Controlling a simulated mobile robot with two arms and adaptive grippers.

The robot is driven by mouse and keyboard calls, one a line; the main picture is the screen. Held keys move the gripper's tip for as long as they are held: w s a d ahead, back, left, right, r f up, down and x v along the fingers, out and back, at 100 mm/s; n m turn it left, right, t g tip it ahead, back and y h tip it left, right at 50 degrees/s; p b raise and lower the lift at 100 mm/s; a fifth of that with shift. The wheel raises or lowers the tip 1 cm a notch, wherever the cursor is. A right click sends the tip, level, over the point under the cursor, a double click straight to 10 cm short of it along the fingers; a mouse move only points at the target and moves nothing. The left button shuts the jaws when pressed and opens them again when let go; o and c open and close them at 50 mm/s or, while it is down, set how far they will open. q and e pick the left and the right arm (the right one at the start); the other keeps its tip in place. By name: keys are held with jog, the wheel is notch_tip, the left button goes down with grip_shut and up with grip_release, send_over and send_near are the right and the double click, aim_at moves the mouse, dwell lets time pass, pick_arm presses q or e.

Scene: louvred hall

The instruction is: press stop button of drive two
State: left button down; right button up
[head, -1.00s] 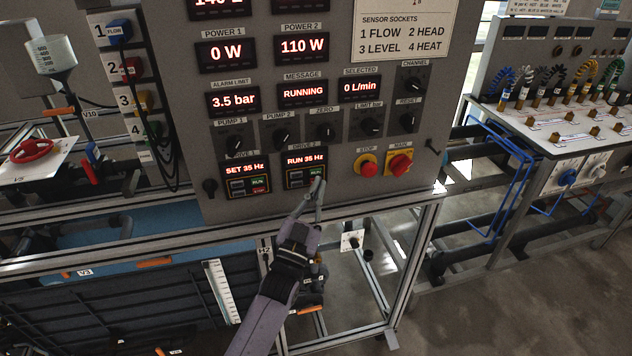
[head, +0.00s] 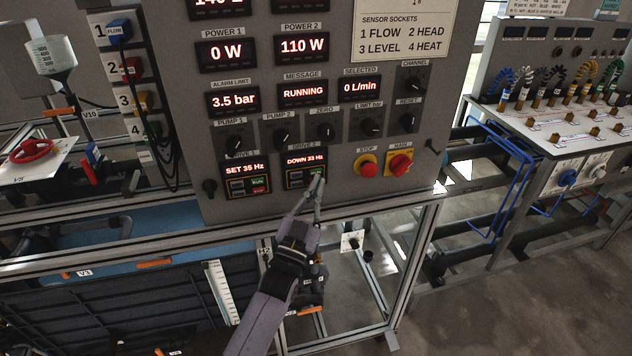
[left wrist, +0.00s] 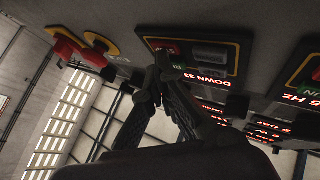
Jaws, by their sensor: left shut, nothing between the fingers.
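The drive two unit (head: 292,181) sits low on the grey panel, with its lit display reading "DOWN 33 Hz". It also shows in the left wrist view (left wrist: 236,52), where its red stop button (left wrist: 164,46) is partly visible beside the fingertips. In the head view the fingertips cover the stop button's place. My left gripper (head: 319,181) is shut and empty, its tips at the lower right of the drive two unit. In the left wrist view the tips (left wrist: 158,68) are at or very near the red button; I cannot tell whether they touch. My right gripper is not in view.
The drive one unit (head: 246,178) is to the left, reading "SET 35 Hz". A red STOP knob (head: 367,166) and a red MAIN switch (head: 400,165) on yellow plates are to the right. A selector knob (head: 325,132) is above. An aluminium rail (head: 150,243) runs below the panel.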

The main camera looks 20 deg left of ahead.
pick_arm(q)
jog(key=shift+s+d+p, duration=0.35)
jog(key=shift+s+d, duration=0.1)
jog(key=shift+s, duration=0.2)
jog(key=s+d+p, duration=0.1)
jog(key=s, duration=0.1)
jog(key=s+d, duration=0.1)
jog(key=s, duration=0.1)
jog(key=shift+d+p, duration=0.4)
dwell(0.7)
